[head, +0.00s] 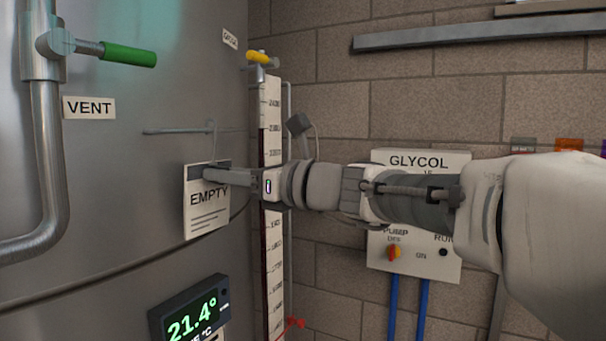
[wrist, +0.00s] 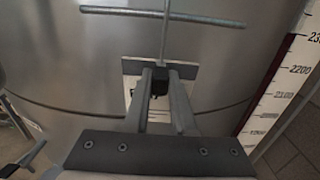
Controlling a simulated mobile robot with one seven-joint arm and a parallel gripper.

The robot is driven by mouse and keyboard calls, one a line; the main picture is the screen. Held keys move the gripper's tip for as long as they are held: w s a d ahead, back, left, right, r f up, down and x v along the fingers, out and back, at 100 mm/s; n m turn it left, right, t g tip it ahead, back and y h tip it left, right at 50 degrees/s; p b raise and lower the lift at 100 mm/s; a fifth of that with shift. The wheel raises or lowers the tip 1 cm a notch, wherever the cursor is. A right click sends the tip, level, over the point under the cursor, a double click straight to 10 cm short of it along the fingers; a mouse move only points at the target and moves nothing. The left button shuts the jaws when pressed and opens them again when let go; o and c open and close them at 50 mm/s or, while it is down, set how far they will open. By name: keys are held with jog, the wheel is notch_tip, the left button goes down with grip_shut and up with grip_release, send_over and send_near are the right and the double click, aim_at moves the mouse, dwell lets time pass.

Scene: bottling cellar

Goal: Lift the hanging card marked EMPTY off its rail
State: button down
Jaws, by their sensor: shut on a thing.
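The white card marked EMPTY (head: 206,213) is in front of the steel tank, with a dark clip along its top. A thin wire (head: 211,140) rises from the clip and crosses the short metal rail (head: 175,131). My gripper (head: 207,174) reaches in from the right and is shut on the card's top part. In the wrist view, my gripper's fingertips (wrist: 160,80) close on a dark block at the card's (wrist: 187,92) upper middle. The wire (wrist: 165,45) extends upward past the rail (wrist: 205,20). I cannot tell whether the wire's hook touches the rail.
A level gauge (head: 272,130) with a yellow-handled valve (head: 258,57) stands just right of the card. A temperature display (head: 190,312) sits below it. A green-handled VENT valve (head: 128,54) is at upper left. The GLYCOL panel (head: 450,164) is on the wall behind my arm.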

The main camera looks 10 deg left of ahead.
jog(key=shift+r+p, duration=0.95)
jog(key=shift+r, duration=0.4)
jog(key=shift+s+d, duration=0.1)
jog(key=b+v, duration=0.1)
jog(key=v, duration=0.8)
jog(key=shift+s+d, duration=0.15)
jog(key=shift+d, duration=0.2)
jog(key=shift+f, duration=0.1)
